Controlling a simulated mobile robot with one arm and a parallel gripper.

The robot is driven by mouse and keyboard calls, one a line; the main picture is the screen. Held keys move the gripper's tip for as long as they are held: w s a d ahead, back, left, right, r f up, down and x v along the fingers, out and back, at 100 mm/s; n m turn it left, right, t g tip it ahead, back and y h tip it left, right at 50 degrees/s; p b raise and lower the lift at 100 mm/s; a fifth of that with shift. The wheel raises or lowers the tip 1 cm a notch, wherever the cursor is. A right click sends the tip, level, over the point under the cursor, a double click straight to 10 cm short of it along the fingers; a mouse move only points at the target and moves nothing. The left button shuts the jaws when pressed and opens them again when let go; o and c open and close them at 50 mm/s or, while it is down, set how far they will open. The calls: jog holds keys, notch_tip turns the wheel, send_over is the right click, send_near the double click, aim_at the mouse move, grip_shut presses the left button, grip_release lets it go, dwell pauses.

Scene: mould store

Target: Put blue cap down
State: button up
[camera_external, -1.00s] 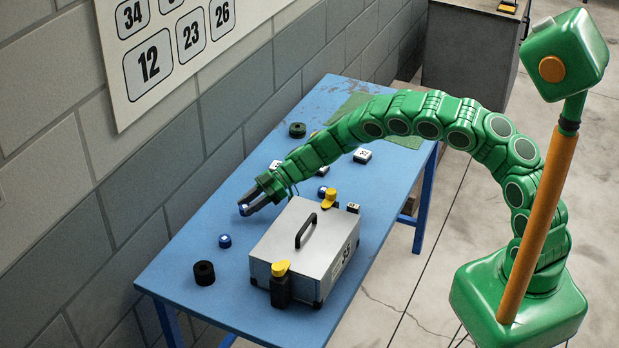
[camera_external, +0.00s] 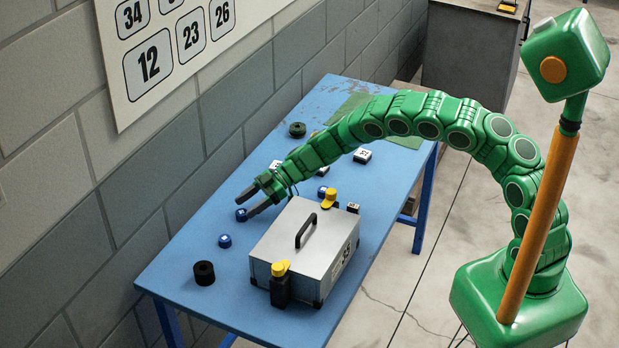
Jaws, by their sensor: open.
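A blue cap (camera_external: 240,215) rests on the blue table (camera_external: 190,257) near the tips of my gripper (camera_external: 243,205). My gripper is open, its two dark fingers spread apart, with the cap by their ends. I cannot tell whether a finger still touches the cap. A second blue cap (camera_external: 225,241) stands on the table a little nearer the front. Another small blue piece (camera_external: 322,191) shows beside the metal case, partly hidden behind it.
A metal case (camera_external: 290,238) with a black handle stands right of my gripper. Yellow-topped black clamps (camera_external: 280,284) are at its sides. A black cylinder (camera_external: 204,273) stands front left. White numbered blocks (camera_external: 362,156) and a dark ring (camera_external: 297,130) lie farther back.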

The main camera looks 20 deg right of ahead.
jog(key=shift+s+d+f, duration=0.15)
jog(key=shift+s+f, duration=0.1)
jog(key=shift+f, duration=0.1)
jog(key=r+v, duration=0.1)
jog(key=v, duration=1.1)
jog(key=shift+w, duration=0.2)
jog(key=shift+r, duration=0.1)
